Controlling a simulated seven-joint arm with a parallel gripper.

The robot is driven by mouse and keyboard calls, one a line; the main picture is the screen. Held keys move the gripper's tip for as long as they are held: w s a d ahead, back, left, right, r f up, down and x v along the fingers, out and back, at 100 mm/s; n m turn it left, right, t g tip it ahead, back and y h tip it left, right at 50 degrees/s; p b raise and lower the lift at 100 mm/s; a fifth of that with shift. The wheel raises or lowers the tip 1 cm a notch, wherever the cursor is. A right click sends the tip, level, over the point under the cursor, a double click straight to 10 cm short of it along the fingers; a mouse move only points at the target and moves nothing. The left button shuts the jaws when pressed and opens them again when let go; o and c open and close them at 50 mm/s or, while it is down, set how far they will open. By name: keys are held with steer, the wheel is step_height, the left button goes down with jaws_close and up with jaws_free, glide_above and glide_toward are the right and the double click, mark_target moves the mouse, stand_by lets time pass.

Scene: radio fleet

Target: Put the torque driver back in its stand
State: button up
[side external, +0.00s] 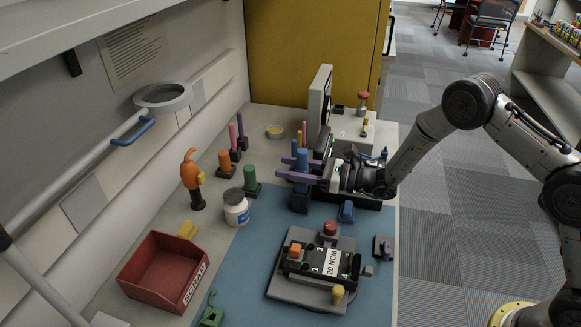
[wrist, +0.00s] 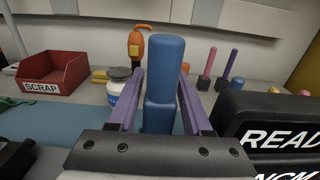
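A blue-handled driver (side external: 302,157) stands upright over a dark blue block-like stand (side external: 300,202) at the back of the blue mat. In the wrist view the blue handle (wrist: 168,62) is upright in the middle, with a second blue part (wrist: 159,118) directly below it. My gripper (side external: 295,169) reaches in from the right with its purple fingers on either side of the handle. In the wrist view the fingers (wrist: 160,85) show some gap beside the blue. Whether the handle is seated in the stand is hidden.
A red scrap bin (side external: 163,273), white jar (side external: 236,207), orange tool (side external: 191,178) and green handle (side external: 250,178) stand to the left. A black 20 NCM device (side external: 318,262) lies in front. A dark readout unit (wrist: 270,125) is close on the wrist view's right.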

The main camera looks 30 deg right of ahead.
steer(key=shift+r, duration=0.1)
steer(key=v, duration=1.2)
steer(key=shift+r, duration=0.15)
steer(key=s+a+r+n+g+y, duration=0.2)
steer(key=s+a+r+n+g, duration=0.55)
steer(key=s+r+n, duration=0.2)
steer(key=s+d+r+n+g+h, duration=0.15)
steer(key=s+n+g+h, duration=0.3)
steer(key=s+n, duration=0.65)
steer(key=s+d+r+n+t+h, duration=0.3)
steer(key=s+d+n+h, duration=0.3)
steer(key=s+d+h, duration=0.4)
steer(key=s+d+t, duration=0.1)
steer(key=d, duration=0.4)
steer(key=shift+t, duration=0.4)
